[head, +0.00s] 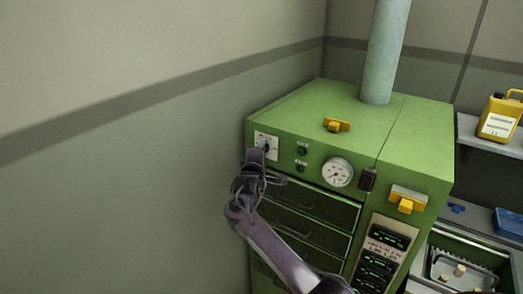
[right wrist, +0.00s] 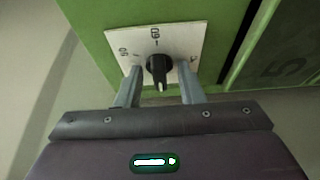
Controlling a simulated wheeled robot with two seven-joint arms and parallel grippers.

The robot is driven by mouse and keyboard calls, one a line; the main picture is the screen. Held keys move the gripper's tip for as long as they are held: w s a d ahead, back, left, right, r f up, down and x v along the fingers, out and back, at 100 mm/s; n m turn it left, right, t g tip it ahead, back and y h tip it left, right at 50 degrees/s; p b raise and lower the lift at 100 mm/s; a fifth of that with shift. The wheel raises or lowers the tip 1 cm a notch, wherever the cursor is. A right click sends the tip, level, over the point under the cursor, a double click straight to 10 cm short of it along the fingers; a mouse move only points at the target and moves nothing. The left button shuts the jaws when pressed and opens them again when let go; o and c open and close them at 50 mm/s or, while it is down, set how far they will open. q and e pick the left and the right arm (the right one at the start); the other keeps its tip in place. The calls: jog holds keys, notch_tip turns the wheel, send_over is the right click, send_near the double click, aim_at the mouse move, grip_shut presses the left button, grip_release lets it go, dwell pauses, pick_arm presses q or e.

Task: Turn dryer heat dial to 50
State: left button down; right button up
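The dryer (head: 300,125) is a green cabinet. Its heat dial (right wrist: 158,68) is a black knob on a white plate (right wrist: 122,38); in the head view the plate (head: 266,143) is at the dryer's upper left front. In the wrist view, marks on the plate stand left, above and right of the knob; the left one looks like 50. A pale mark on the knob points down in that picture. My right gripper (right wrist: 160,88) is open, with one finger on each side of the knob; I cannot tell if they touch it. My left gripper is not in view.
A round gauge (head: 337,172), green buttons (head: 302,150) and yellow latches (head: 407,199) are on the dryer. Drawers (head: 310,200) lie below the dial. A pipe (head: 384,55) rises from the top. A yellow jug (head: 498,118) stands on a shelf at right. The wall is at left.

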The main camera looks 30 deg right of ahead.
jog(key=c, duration=0.7)
jog(key=shift+w+a+f+m+g+h+b, duration=0.15)
jog(key=shift+m+g+h+b, duration=1.25)
jog(key=shift+m+b, duration=3.6)
jog(key=shift+w+f+m+g+h+b, duration=0.15)
jog(key=shift+m+g+h+b, duration=1.3)
jog(key=shift+m+b, duration=3.55)
jog(key=shift+w+a+f+m+g+h+b, duration=0.15)
jog(key=shift+m+g+h+b, duration=1.25)
jog(key=shift+m+b, duration=3.6)
jog(key=shift+d+m+p, duration=0.1)
jog(key=shift+m+p, duration=0.2)
jog(key=shift+m, duration=0.3)
jog(key=o, duration=0.7)
jog(key=shift+r, duration=0.1)
